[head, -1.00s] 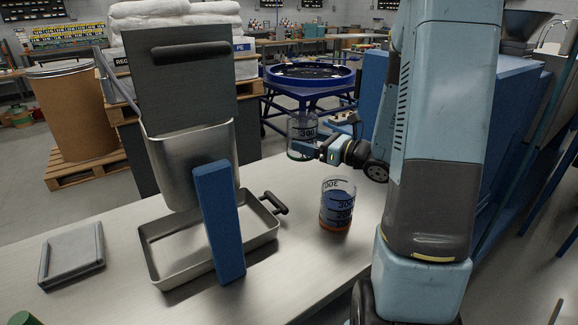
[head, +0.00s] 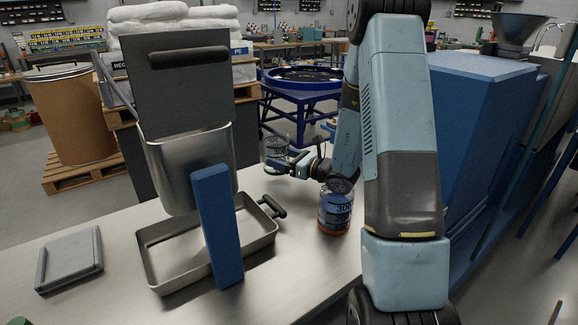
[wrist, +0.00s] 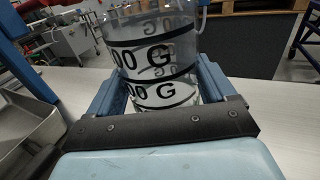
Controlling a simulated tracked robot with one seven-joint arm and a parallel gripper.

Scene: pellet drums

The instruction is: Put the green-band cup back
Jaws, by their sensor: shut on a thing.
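My gripper (head: 284,166) is shut on a clear cup (head: 274,148) with black markings, near the table's far edge in the head view. In the wrist view the cup (wrist: 152,50) stands about upright between the two blue jaws, one on each side. Its green band shows poorly now, as the fingers cover its lower part. I cannot tell whether its base touches the table. A second clear cup (head: 334,212) with an orange base band stands on the table, nearer to me and to the right, partly behind my arm.
A steel tray (head: 160,276) with a black handle lies on the table (head: 110,305), left of the cups. A grey lid-like plate (head: 70,260) lies far left.

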